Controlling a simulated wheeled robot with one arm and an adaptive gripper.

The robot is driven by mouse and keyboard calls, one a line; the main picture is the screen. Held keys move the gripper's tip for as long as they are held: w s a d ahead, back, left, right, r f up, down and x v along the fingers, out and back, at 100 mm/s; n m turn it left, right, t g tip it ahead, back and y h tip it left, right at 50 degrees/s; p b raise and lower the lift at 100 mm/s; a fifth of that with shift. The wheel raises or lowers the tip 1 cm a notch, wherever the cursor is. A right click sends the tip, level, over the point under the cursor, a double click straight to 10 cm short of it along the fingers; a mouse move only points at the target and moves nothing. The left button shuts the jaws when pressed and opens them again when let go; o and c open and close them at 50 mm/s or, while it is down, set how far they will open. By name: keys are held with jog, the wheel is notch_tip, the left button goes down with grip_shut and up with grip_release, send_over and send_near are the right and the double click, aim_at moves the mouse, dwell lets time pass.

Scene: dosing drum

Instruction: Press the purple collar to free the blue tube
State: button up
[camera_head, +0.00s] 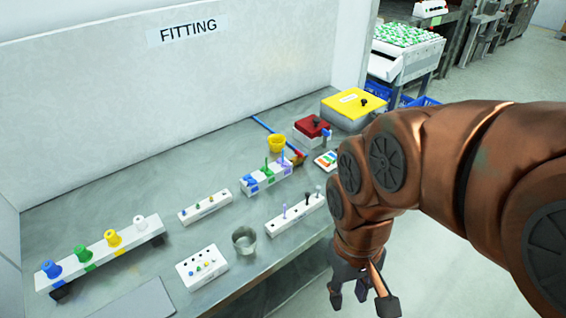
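A white block (267,181) on the bench carries blue, green and purple fittings. The upright purple part (282,163) stands toward its right end; whether this is the purple collar is hard to tell at this size. A thin blue tube (262,125) runs from the back of the bench down behind a yellow cup toward a small red part (298,156) beside the block. The tube's near end and its joint are too small to make out. My gripper (362,299) hangs past the bench's front edge at the lower right, fingers spread, empty and apart from the block.
A yellow cup (277,142), red box (311,130) and yellow box (353,105) stand at the back right. A metal cup (244,240) and white peg blocks (295,213) lie nearer the front. A rail with coloured knobs (104,251) is at left.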

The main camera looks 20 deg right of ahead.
dwell(0.4)
grip_shut()
dwell(1.3)
